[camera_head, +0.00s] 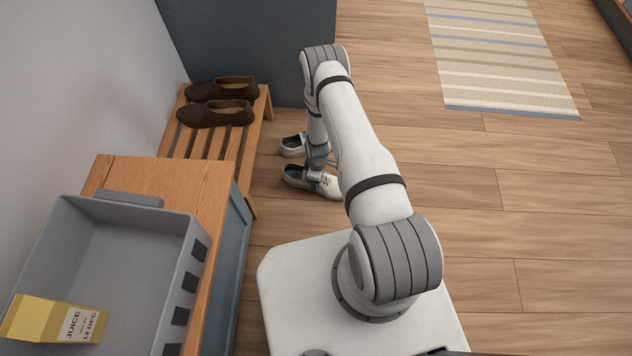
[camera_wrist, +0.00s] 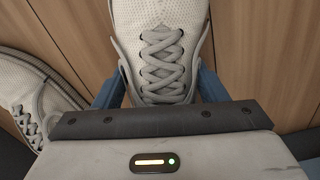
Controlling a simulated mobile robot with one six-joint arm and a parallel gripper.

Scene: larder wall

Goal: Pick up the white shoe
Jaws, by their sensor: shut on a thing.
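A white shoe (camera_head: 327,186) with grey laces is on or just above the wood floor beside the slatted rack. It also fills the top middle of the wrist view (camera_wrist: 165,45). My gripper (camera_head: 316,176) is at this shoe, with a blue finger on each side of it in the wrist view (camera_wrist: 160,88). The fingers are shut on the shoe around its laced part. A second white shoe (camera_head: 292,146) lies just behind it, and it shows at the left of the wrist view (camera_wrist: 30,85). I cannot tell whether the held shoe touches the floor.
Brown shoes (camera_head: 215,112) stand on a slatted wooden rack (camera_head: 200,143) at the left. A grey crate (camera_head: 125,215) holding a juice carton (camera_head: 50,318) sits on a wooden cabinet (camera_head: 165,177). A striped rug (camera_head: 500,60) lies at the upper right. The floor at right is clear.

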